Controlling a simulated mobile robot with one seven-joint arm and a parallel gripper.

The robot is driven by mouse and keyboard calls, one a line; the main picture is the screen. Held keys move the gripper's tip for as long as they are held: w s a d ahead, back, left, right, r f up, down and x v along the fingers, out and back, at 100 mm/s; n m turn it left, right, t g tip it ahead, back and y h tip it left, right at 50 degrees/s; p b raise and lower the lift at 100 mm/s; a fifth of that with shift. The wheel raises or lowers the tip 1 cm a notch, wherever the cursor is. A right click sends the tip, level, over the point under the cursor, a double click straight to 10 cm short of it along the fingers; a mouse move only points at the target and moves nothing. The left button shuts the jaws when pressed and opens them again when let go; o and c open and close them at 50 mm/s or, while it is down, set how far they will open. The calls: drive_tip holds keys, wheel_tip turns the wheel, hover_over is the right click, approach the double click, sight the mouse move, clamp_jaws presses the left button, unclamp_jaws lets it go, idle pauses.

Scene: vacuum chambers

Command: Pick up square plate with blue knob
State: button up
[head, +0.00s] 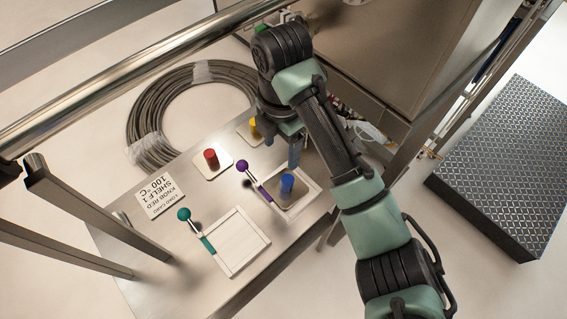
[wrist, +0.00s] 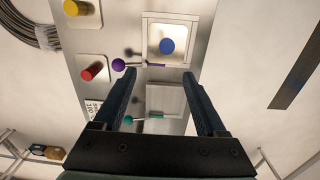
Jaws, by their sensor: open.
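The square plate with the blue knob (head: 287,185) sits inside a white square frame with a purple-ball handle (head: 242,166) on the metal bench. In the wrist view the blue knob (wrist: 167,46) stands up from the pale plate (wrist: 182,32), beyond the fingertips. My gripper (head: 283,148) is above the bench, on the far side of the blue knob in the head view. Its two fingers (wrist: 160,76) are apart with nothing between them, and they do not touch the knob.
A red-knob plate (head: 211,160) and a partly hidden yellow-knob plate (head: 254,128) lie nearby. An empty white frame with a teal handle (head: 236,242) is at the front. A printed card (head: 160,196), a coiled hose (head: 150,105) and metal posts (head: 95,210) are at left.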

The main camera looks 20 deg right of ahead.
drive_tip(key=b, duration=0.2)
hover_over(287, 180)
drive_tip(key=f, duration=0.7)
drive_tip(key=shift+a, duration=0.35)
drive_tip(key=shift+d+f+p, duration=0.2)
drive_tip(key=shift+f+p, duration=0.15)
drive_tip(key=shift+f, duration=1.15)
drive_tip(key=shift+d+f+p, duration=0.15)
drive_tip(key=shift+f+p, duration=0.15)
drive_tip(key=shift+f, duration=1.15)
clamp_jaws()
drive_tip(key=shift+r, duration=0.1)
